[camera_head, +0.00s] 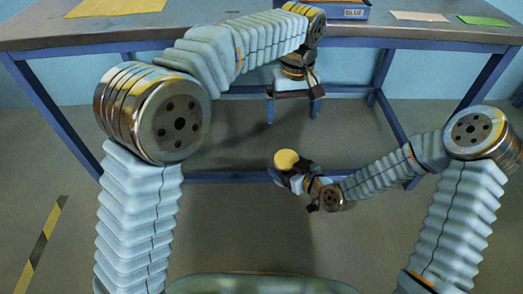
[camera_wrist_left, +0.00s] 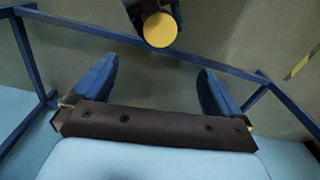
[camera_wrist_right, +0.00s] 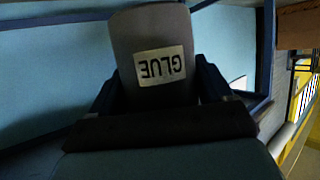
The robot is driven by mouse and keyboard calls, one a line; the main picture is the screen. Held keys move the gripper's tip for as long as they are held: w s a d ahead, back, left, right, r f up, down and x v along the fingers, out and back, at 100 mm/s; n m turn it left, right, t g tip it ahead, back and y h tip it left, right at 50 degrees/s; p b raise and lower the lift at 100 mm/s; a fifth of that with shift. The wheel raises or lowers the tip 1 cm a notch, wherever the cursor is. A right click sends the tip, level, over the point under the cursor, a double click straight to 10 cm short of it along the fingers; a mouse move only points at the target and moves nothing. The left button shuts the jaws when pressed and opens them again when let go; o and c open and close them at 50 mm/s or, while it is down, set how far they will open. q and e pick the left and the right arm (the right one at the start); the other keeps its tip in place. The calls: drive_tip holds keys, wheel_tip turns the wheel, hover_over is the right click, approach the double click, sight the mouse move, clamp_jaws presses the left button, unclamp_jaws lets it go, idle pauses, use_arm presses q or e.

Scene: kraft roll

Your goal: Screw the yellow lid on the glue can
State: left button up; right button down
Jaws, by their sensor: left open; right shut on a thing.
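The yellow lid (camera_head: 286,159) shows as a round disc at the end of my right arm in the head view. It also shows at the top of the left wrist view (camera_wrist_left: 159,29). The grey glue can (camera_wrist_right: 152,30) stands between the fingers of my right gripper (camera_head: 287,174), its GLUE label upside down in the right wrist view. The lid is at the can's top end; whether it is screwed tight I cannot tell. My left gripper (camera_head: 293,104) is open and empty, pointing down, apart from the lid and above it in the head picture.
A workbench (camera_head: 230,32) with blue legs stands behind the arms. Striped tape (camera_head: 42,240) marks the floor at left. The space between the grippers is clear.

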use_arm(q)
drive_tip(key=w+a+f+m+t+h, duration=0.25)
drive_tip(key=a+f+h, duration=0.25)
drive_tip(key=a+f, duration=0.7)
drive_tip(key=s+a+f+g, duration=0.1)
drive_tip(key=s+f, duration=0.4)
drive_tip(key=f, duration=0.5)
drive_tip(key=s+a+f, duration=0.1)
drive_tip(key=s+f, duration=0.3)
drive_tip(key=f, duration=0.6)
drive_tip(key=s+a+f+n, duration=0.1)
drive_tip(key=s+f, duration=0.2)
drive_tip(key=s, duration=0.3)
drive_tip(key=s+a+f+n+y, duration=0.1)
drive_tip(key=s+a+f, duration=0.1)
drive_tip(key=s+f, duration=0.2)
drive_tip(key=s, duration=0.3)
drive_tip(key=shift+s+f, duration=0.15)
drive_tip(key=shift+s, duration=0.05)
drive_tip(key=shift+a+g, duration=0.1)
drive_tip(key=shift+g, duration=0.15)
